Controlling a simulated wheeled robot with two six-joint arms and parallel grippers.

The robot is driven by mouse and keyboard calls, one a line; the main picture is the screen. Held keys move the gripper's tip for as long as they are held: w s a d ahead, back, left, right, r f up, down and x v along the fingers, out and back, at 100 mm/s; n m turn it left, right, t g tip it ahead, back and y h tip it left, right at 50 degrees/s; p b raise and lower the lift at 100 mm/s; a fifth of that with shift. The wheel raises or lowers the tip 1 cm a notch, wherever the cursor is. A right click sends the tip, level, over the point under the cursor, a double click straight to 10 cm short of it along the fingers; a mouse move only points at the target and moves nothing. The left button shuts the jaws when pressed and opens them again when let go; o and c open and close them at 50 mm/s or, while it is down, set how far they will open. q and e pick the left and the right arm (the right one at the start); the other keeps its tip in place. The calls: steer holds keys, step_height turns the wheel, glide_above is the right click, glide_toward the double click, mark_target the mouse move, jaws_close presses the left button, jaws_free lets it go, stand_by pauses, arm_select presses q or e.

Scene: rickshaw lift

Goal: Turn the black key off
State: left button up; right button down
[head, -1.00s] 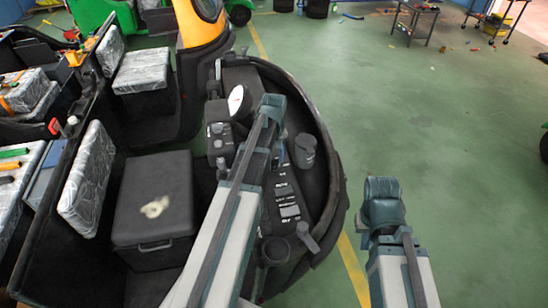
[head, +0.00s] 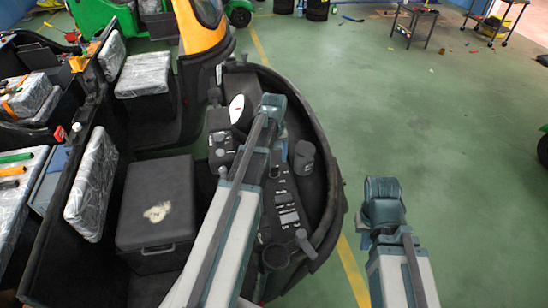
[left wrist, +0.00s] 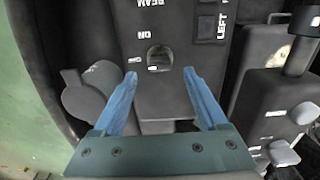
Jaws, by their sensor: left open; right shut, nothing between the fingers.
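The black key appears to be the small dark piece in a round socket (left wrist: 158,57) on the dark dash panel (left wrist: 170,15). A white "ON" label is printed beside it, and a small white mark lies at its lower edge. My left gripper (left wrist: 161,75) is open, its two blue fingers pointing at the panel, one tip on each side of the socket's near edge. Nothing is between the fingers, and contact is unclear. In the head view my left arm covers part of the dash panel (head: 286,205), hiding the key and gripper.
A lever (head: 305,241) sticks out near a round cup holder (head: 275,256). A dark cup (head: 304,155) and a white-faced gauge (head: 237,108) also sit on the dash. A dark box (head: 155,205) stands in the cab at left. Open green floor (head: 450,120) lies to the right.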

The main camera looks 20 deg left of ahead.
mark_target(274, 167)
arm_select(q)
step_height(274, 167, up, 10)
steer(key=p, duration=0.8)
steer(key=shift+f, duration=0.15)
arm_select(e)
step_height(274, 167, up, 10)
steer(key=shift+f, duration=0.2)
